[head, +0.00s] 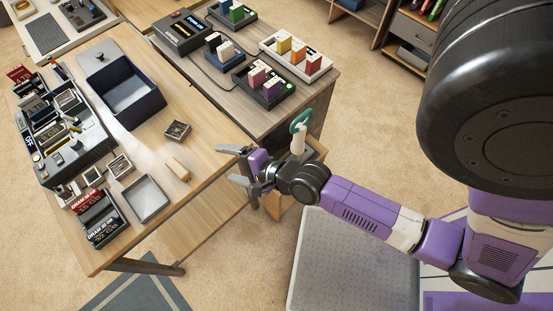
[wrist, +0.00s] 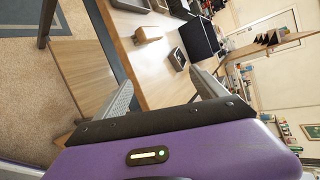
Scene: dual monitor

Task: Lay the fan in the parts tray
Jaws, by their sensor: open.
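A small dark square part with a light rim, which looks like the fan (head: 177,130), lies flat on the wooden desk, right of the dark blue bin (head: 122,97). It also shows in the wrist view (wrist: 177,59), beyond the fingers. A shallow grey tray (head: 145,198), which looks like the parts tray, lies near the desk's front and appears empty. I cannot tell for sure whether the tray or the bin is the parts tray. My gripper (head: 238,166) is open and empty, at the desk's right edge, apart from the fan.
A small wooden block (head: 178,168) lies between the fan and the grey tray. A crowded dark organizer (head: 68,140) and boxed memory modules (head: 97,217) fill the desk's left side. A side table (head: 290,122) holds several coloured blocks in stands. Desk between fan and gripper is clear.

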